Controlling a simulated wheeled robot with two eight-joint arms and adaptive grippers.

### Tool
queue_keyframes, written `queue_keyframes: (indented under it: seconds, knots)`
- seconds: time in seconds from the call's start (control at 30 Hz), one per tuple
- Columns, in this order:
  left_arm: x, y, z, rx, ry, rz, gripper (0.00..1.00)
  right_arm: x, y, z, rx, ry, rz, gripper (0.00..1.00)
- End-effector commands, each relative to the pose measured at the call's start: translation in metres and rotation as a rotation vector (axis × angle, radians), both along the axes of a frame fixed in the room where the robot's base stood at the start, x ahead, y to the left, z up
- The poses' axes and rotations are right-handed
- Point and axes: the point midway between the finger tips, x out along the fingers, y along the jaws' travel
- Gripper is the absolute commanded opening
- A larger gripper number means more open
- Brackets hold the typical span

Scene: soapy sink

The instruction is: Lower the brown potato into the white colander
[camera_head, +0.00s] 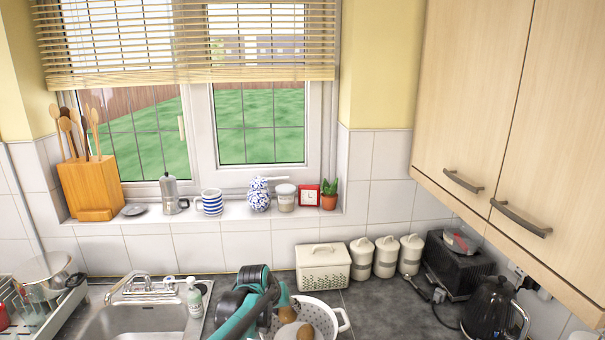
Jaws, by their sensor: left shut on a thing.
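The white colander (334,312) stands on the dark worktop at the bottom of the view, right of the sink. Its rim and right handle show; my left arm hides its left side. My left gripper (273,298), black and teal, is over the colander's left part. It is shut on the brown potato (284,294), which shows partly beside the fingers at the colander's back left rim. I cannot tell whether the potato touches the colander. Other brownish, rounded things (304,331) show in the colander, cut by the picture's lower edge. My right gripper is out of view.
A steel sink (140,320) with tap and soap bottle (194,298) is at left. Behind the colander stand a cream bread bin (323,269) and white canisters (385,258). A toaster (458,266) and black kettle (490,308) are at right. Worktop between colander and kettle is clear.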

Motion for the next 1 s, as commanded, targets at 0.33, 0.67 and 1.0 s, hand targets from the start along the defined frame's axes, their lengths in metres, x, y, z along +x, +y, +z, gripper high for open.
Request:
queue_keyframes:
  seconds: [0.33, 0.67, 1.0]
  knots:
    - [0.000, 0.000, -0.021, 0.000, 0.000, 0.000, 0.12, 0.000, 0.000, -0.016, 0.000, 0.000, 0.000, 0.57]
    - [0.000, 0.000, -0.038, 0.000, 0.000, 0.000, 0.12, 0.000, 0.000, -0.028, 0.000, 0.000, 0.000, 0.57]
    - [0.000, 0.000, -0.056, 0.000, 0.000, 0.000, 0.12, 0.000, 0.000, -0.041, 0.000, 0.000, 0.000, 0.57]
